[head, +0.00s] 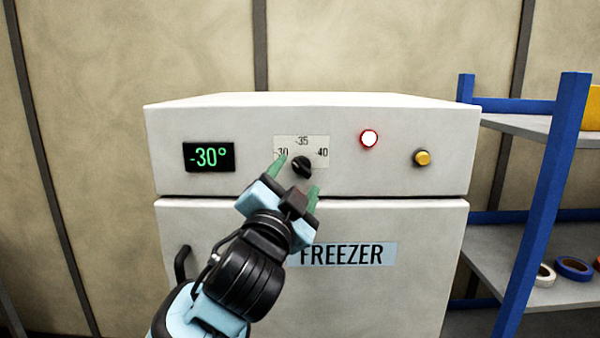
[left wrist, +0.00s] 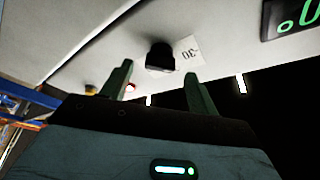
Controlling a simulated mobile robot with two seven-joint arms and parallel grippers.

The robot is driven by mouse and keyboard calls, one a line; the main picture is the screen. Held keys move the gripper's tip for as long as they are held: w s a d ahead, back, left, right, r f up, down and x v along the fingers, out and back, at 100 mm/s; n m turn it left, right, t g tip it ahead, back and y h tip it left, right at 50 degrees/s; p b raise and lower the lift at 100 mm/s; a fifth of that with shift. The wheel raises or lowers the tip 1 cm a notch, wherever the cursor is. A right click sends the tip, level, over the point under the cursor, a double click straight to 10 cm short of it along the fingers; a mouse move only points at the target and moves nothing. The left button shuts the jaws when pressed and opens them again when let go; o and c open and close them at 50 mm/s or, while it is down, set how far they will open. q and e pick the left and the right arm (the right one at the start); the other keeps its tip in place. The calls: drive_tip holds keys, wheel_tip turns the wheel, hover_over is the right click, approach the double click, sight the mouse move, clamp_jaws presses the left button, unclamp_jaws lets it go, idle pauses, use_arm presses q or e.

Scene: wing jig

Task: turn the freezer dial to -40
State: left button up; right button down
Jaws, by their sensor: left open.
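The freezer (head: 430,250) is a white cabinet with a FREEZER label. Its black dial (head: 302,167) sits on the upper panel below a scale plate (head: 315,146) marked -30, -35 and -40. The display (head: 209,157) reads -30° in green. My left gripper (head: 297,176) is open, with its green fingers either side of the dial in the head view. In the left wrist view the dial (left wrist: 160,56) stands ahead of and between the open fingertips (left wrist: 157,72); I see no contact. The dial's pointer is hard to make out. My right gripper is not in view.
A red-ringed lamp (head: 369,138) and a yellow button (head: 422,158) sit right of the dial. A black door handle (head: 182,264) is at the lower left. A blue-framed shelf (head: 540,200) with tape rolls (head: 574,268) stands at the right.

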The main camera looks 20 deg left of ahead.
sight(300, 171)
use_arm(q)
drive_tip(key=shift+x, duration=1.55)
drive_tip(key=c, duration=1)
